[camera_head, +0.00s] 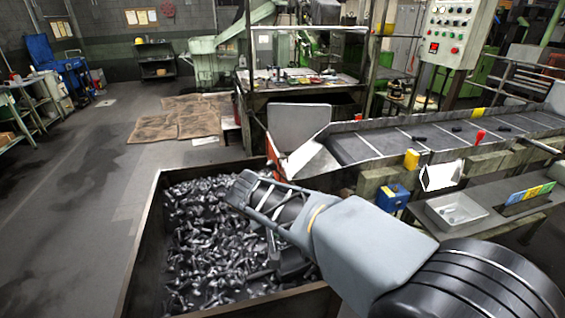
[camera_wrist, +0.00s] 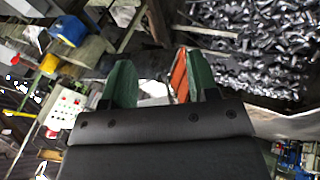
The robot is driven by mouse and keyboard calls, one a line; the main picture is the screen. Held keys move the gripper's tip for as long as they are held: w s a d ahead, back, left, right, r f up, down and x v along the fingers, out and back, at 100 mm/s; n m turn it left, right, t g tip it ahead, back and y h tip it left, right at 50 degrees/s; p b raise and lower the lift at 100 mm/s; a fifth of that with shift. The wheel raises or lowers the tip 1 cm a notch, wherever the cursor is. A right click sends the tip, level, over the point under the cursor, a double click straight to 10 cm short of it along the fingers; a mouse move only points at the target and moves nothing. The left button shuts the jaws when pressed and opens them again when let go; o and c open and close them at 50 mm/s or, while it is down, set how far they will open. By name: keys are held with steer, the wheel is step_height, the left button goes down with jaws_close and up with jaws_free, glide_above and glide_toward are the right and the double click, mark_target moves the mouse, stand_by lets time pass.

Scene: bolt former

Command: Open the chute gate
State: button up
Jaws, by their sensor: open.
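The chute's end (camera_head: 312,160) is a pale sloped plate at the left end of the conveyor, above the bolt bin. An orange-red piece (camera_head: 273,156), perhaps part of the gate, stands at its left edge. In the wrist view an orange-red strip (camera_wrist: 180,76) shows beyond my gripper (camera_wrist: 160,78), close beside the right finger. The two green fingers are apart, with no object clearly held between them. In the head view my arm reaches over the bin from the lower right, and its end hides the fingertips. I cannot tell whether a finger touches the orange-red piece.
A large dark bin (camera_head: 148,225) full of metal bolts lies below my arm. The conveyor (camera_head: 400,140) carries a few dark parts. A blue box (camera_head: 393,197), a yellow block (camera_head: 411,159) and a white tray (camera_head: 455,208) are at its near side. Open floor lies left.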

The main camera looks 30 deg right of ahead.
steer(key=w+m+t+h+b, duration=0.25)
steer(key=w+h, duration=0.45)
steer(key=w, duration=0.4)
steer(key=m+t+h, duration=0.2)
steer(key=t+h, duration=0.1)
steer(key=t, duration=0.1)
glide_toward(268, 165)
steer(key=p+x, duration=0.3)
steer(key=x, duration=1)
jaws_close()
